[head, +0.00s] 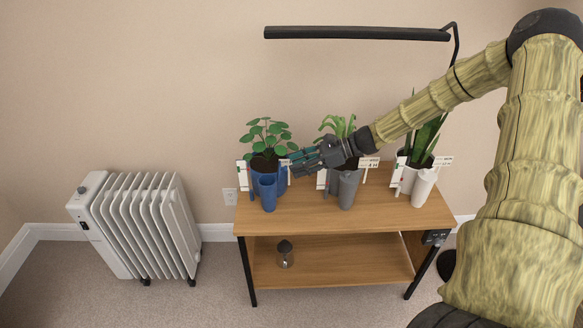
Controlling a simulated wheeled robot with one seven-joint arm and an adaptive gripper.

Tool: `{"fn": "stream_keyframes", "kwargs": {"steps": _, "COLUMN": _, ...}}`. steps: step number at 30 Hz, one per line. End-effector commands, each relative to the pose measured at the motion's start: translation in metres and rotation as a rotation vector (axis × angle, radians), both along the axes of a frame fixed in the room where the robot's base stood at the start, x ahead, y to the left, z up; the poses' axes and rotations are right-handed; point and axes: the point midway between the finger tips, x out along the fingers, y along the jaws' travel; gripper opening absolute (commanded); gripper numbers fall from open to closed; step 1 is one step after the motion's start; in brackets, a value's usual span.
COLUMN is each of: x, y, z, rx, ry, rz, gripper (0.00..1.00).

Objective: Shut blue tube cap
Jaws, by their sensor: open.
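A blue tube (267,193) stands upright at the left front of the wooden table (320,222), before a blue pot with a round-leaved plant (268,138). Its cap is too small to make out clearly. My gripper (296,162) reaches in from the right above the table, its fingers pointing left. It is open, with nothing visible between its fingers. The fingertips are to the right of the blue tube and above it in the picture; I cannot tell the exact gap. My gripper hides part of the middle pot.
A grey tube (347,191) and a white tube (423,188) stand further right, with plants and small white signs behind. A black lamp (355,33) hangs over the table. An hourglass (285,254) is on the lower shelf. A white radiator (140,228) stands left.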

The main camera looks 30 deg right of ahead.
Motion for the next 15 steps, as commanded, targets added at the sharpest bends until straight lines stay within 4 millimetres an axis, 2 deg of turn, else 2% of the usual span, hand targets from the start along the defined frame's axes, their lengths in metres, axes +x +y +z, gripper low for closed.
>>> {"fn": "stream_keyframes", "kwargs": {"steps": 7, "x": 0.009, "y": 0.015, "z": -0.008, "rx": -0.001, "ry": 0.001, "rz": -0.001, "gripper": 0.41}}
{"fn": "stream_keyframes", "kwargs": {"steps": 15, "x": 0.012, "y": 0.020, "z": -0.010, "rx": 0.000, "ry": 0.000, "rz": -0.002, "gripper": 0.41}}
